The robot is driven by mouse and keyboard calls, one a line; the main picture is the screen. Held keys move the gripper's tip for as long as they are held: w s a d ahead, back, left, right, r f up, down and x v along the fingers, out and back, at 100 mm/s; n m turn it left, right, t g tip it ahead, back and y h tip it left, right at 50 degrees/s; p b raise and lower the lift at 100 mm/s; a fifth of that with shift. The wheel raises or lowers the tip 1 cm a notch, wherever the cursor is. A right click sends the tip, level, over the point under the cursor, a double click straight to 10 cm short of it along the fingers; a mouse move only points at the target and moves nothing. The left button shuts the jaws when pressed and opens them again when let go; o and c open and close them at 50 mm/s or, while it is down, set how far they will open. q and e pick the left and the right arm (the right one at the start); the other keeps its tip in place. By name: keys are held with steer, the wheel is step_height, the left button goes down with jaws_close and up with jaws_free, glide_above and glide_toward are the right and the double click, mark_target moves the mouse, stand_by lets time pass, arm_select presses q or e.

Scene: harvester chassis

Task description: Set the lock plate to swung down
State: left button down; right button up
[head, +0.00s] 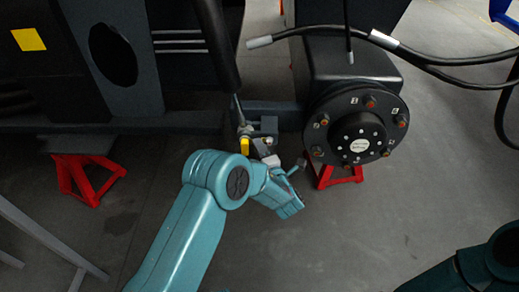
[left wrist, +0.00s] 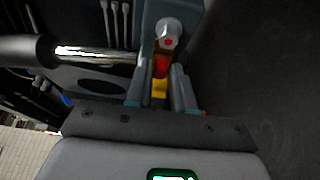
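A small yellow piece (head: 244,145), which I take to be the lock plate, sits at the rod end under the dark chassis in the head view. In the left wrist view the yellow piece (left wrist: 159,88) shows with a red part (left wrist: 161,67) just beyond it. My left gripper (left wrist: 160,76) has its two grey fingers apart, one on each side of these parts, with gaps visible. In the head view my left gripper (head: 259,149) is beside the yellow piece, partly hidden and small. The plate's exact tilt is unclear. My right gripper is out of view.
A black cylinder with a shiny rod (left wrist: 95,53) comes in from the left of the wrist view. A round bolted hub (head: 357,143) stands right of my left gripper. Red stands (head: 90,178) support the chassis. Open grey floor lies below.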

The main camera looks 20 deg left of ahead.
arm_select(q)
steer(key=shift+f, duration=0.1)
steer(key=shift+w+d+f+n+g+h+b, duration=0.15)
steer(key=shift+d+f+n+h+b, duration=0.35)
steer(key=shift+n+h+b, duration=1.05)
steer(key=shift+w+d+f+n+g+h+b, duration=0.1)
steer(key=shift+d+f+n+g+h+b, duration=0.35)
steer(key=shift+n, duration=2.05)
steer(key=shift+w+d+f+n+h+b, duration=0.1)
steer(key=shift+d+f+n+h+b, duration=0.55)
steer(key=shift+n+h, duration=1.1)
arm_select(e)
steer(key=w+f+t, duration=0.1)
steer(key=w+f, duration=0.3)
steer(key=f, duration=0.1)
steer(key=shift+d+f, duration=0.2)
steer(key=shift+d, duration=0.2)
arm_select(q)
steer(key=shift+a+r+n+y, duration=0.15)
steer(key=shift+n+y, duration=0.1)
steer(key=shift+n, duration=0.15)
steer(key=c, duration=1.1)
jaws_free()
steer(key=shift+r, duration=0.1)
